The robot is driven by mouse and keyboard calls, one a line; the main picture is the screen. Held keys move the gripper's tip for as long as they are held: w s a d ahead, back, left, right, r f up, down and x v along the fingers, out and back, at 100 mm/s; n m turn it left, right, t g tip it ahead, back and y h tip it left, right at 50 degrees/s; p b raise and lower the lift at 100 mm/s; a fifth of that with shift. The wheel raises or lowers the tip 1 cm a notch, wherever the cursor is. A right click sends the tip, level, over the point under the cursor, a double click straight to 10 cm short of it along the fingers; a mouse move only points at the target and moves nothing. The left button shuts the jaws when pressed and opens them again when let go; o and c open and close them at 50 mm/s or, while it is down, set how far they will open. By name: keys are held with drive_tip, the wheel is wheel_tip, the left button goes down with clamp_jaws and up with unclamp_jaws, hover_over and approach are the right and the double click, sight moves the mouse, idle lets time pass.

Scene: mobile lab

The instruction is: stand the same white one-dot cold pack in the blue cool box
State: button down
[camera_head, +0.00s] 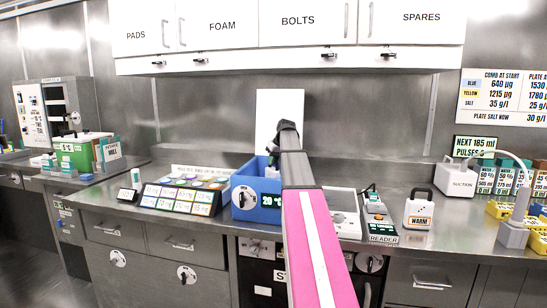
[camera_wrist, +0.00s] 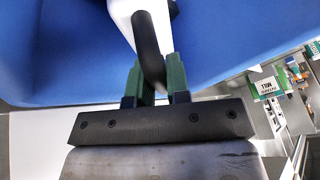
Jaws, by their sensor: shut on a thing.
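The blue cool box (camera_head: 243,212) stands on the bench in the middle of the head view, with a "20 °C" label and a round dial on its front. My gripper (camera_head: 273,160) is over its open top, partly behind my arm. In the wrist view my gripper (camera_wrist: 159,80) has its green fingers shut on the black handle of the white cold pack (camera_wrist: 123,10). Blue walls surround the pack there. In the head view only a little of the white pack (camera_head: 271,172) shows at the box opening. Its dots and its lower end are hidden, so I cannot tell whether it touches the floor.
A white pack labelled WARM (camera_head: 418,213) with a black handle stands to the right. A reader (camera_head: 380,222) lies between it and the box. A sloped panel of colour labels (camera_head: 180,198) is close on the left. A green box (camera_head: 75,153) stands far left.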

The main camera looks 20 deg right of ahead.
drive_tip(key=shift+f, duration=0.7)
idle(0.5)
drive_tip(key=c, duration=1)
unclamp_jaws()
drive_tip(key=v, duration=1)
drive_tip(key=shift+s+r, duration=0.1)
drive_tip(key=shift+r, duration=0.25)
